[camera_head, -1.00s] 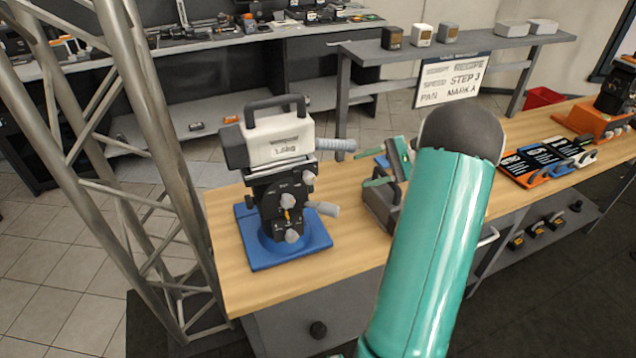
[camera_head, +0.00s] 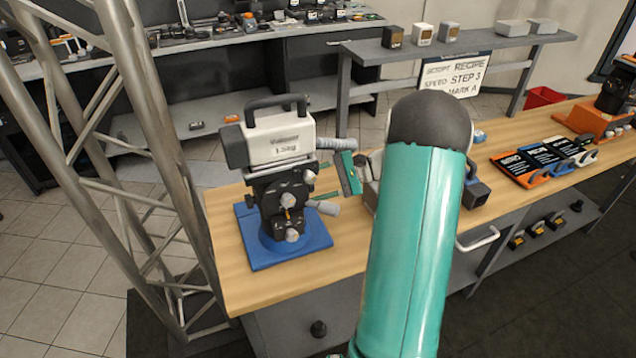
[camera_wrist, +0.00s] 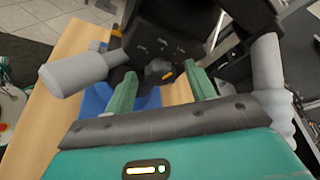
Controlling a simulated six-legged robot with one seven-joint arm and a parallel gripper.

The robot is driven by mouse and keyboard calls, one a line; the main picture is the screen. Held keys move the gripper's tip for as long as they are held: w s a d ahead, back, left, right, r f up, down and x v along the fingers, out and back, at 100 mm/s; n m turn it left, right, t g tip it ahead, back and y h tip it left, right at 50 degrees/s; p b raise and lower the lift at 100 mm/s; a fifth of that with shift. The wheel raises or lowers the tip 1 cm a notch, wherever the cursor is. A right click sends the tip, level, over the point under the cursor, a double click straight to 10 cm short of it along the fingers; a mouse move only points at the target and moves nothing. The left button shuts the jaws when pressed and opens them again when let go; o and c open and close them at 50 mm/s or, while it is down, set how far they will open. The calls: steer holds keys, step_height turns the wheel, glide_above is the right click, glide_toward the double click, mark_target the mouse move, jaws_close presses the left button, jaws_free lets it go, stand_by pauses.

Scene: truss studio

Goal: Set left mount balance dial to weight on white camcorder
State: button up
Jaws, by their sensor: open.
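The white camcorder (camera_head: 275,140) sits on the left mount (camera_head: 268,192), a black head on a blue base (camera_head: 300,250). Its side label ends in kg; the digits are too small to read surely. The mount carries several grey knobs; one dark knob with a yellow-orange mark (camera_wrist: 160,70) shows in the wrist view, with small markings above it. My gripper (camera_head: 318,182) is right of the mount in the head view, its green fingers pointing at it. In the wrist view my open gripper (camera_wrist: 160,84) has its fingers apart, with the marked knob beyond and between them.
A grey handle (camera_head: 322,207) sticks out right of the mount; it is large at left in the wrist view (camera_wrist: 75,75). A truss (camera_head: 150,130) stands left. A sign (camera_head: 452,76) hangs behind the wooden bench (camera_head: 225,215). My arm hides part of the bench.

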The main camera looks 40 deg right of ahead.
steer(key=c, duration=1)
steer(key=shift+o, duration=0.2)
steer(key=shift+w+r+m+g, duration=0.1)
steer(key=shift+w+m+g, duration=0.05)
steer(key=shift+m+g, duration=0.9)
steer(key=shift+w+r+m+g, duration=0.1)
steer(key=shift+m+g, duration=0.55)
steer(key=shift+m, duration=0.8)
steer(key=shift+d, duration=0.1)
steer(key=o, duration=1)
steer(key=shift+c, duration=0.2)
